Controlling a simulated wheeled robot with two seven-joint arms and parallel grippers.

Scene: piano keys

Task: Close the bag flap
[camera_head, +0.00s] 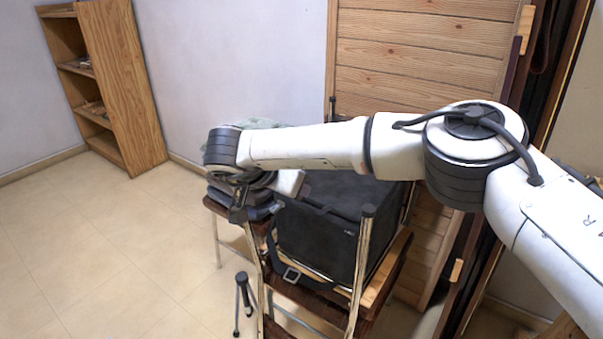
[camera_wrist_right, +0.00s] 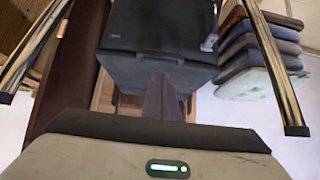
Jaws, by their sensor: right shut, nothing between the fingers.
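A black boxy bag (camera_head: 318,242) sits on a chair, below my right forearm. The bag also shows in the right wrist view (camera_wrist_right: 160,25), with a small label on its face and a buckle at the side. I cannot clearly tell the flap from the bag's dark body. My right gripper (camera_wrist_right: 163,84) is shut and empty, with its fingertips over the bag's near part in the wrist view. I cannot tell if they touch it. In the head view, the right gripper (camera_head: 279,204) is small and dark by the bag's left top edge. My left gripper is out of view.
The chair's posts (camera_head: 364,255) rise on both sides of the bag, close to my right gripper. A stack of folded cushions (camera_wrist_right: 258,60) lies beside the bag. A wooden shelf (camera_head: 128,90) stands far left. The left floor (camera_head: 110,240) is mostly clear.

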